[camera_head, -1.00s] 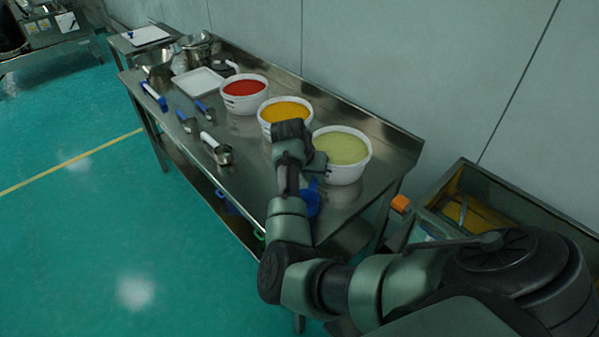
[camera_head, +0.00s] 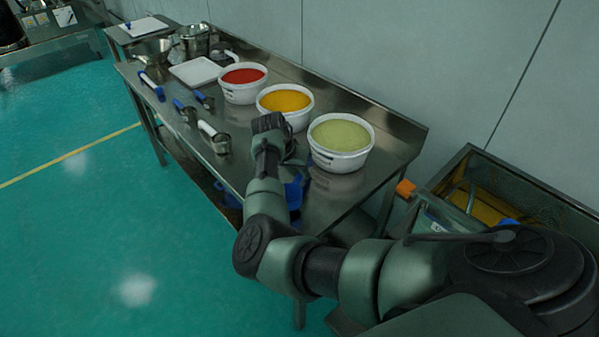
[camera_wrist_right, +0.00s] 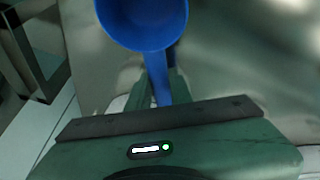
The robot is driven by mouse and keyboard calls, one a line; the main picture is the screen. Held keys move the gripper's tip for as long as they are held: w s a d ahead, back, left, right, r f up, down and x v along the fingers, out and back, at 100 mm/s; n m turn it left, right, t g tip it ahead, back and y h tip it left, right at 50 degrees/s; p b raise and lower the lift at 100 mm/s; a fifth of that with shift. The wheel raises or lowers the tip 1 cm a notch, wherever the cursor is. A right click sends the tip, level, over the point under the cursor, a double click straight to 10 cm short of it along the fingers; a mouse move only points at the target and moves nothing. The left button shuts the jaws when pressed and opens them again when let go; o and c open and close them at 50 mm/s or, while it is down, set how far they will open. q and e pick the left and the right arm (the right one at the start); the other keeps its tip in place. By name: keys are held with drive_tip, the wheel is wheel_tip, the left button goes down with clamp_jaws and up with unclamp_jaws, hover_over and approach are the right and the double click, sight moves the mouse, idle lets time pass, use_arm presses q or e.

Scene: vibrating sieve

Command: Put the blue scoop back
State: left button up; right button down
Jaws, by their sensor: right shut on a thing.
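My right gripper (camera_head: 292,163) is shut on the handle of the blue scoop, beside the near right part of the steel table (camera_head: 340,192). The scoop's round blue bowl (camera_head: 293,192) shows partly behind my right forearm in the head view. In the right wrist view the blue scoop (camera_wrist_right: 145,22) points away from the gripper (camera_wrist_right: 160,88), with its handle between the fingers. The bowl is cut off by the top edge there. In the head view I cannot tell whether the scoop touches the table. My left gripper is not in view.
White tubs of red (camera_head: 243,76), yellow (camera_head: 285,101) and green (camera_head: 341,134) material stand along the table's wall side. Several metal scoops, including a white-handled one (camera_head: 214,136), lie near the front edge. A white tray (camera_head: 195,71) lies farther back. A steel bin (camera_head: 480,190) stands right.

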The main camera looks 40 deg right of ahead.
drive_tip(key=shift+f+b, duration=0.4)
drive_tip(key=shift+f, duration=0.3)
drive_tip(key=shift+f, duration=0.2)
drive_tip(key=c, duration=0.7)
unclamp_jaws()
drive_tip(key=shift+r+p, duration=3.45)
drive_tip(key=shift+r, duration=0.05)
